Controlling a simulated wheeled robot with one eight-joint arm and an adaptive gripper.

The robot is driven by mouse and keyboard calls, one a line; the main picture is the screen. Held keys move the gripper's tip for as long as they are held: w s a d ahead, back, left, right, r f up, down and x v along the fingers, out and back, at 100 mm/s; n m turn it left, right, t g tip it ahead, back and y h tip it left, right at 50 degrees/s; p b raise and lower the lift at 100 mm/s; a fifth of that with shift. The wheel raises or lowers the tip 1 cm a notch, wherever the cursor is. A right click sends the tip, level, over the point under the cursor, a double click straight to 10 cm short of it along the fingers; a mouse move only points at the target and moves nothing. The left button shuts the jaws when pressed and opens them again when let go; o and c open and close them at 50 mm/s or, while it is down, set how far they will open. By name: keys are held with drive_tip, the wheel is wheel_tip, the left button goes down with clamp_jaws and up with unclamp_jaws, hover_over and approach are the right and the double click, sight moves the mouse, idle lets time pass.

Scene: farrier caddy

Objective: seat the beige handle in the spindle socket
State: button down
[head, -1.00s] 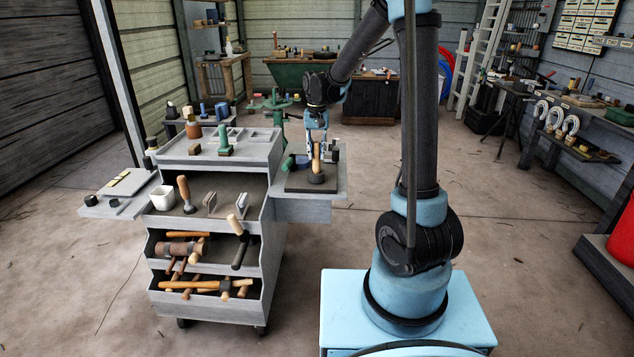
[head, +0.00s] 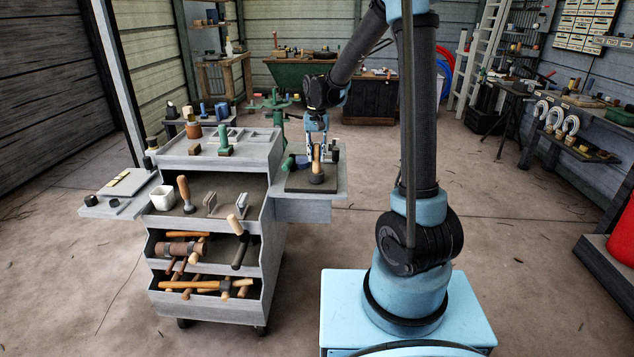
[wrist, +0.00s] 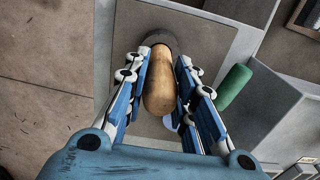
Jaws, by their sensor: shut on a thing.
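The beige handle (head: 316,160) stands roughly upright on the caddy's right side shelf, and in the wrist view (wrist: 160,88) it lies between my two fingers. Its lower end meets a dark round piece (head: 316,178), which looks like the spindle socket and also shows in the wrist view (wrist: 157,37). I cannot tell how deep the handle sits in it. My gripper (head: 316,149) comes from above and is shut on the handle, with a blue finger on each side in the wrist view (wrist: 165,72).
A dark plate (head: 298,185) lies under the socket on the grey side shelf (head: 340,184). A green cylinder (wrist: 234,87) is close to my right finger. The caddy (head: 266,215) carries several tools and hammers to the left.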

drive_tip(key=shift+f, duration=0.4)
idle(0.6)
drive_tip(key=c, duration=1.2)
unclamp_jaws()
drive_tip(key=shift+c, duration=0.2)
wheel_tip(320, 180, up, 12)
drive_tip(key=shift+f, duration=0.1)
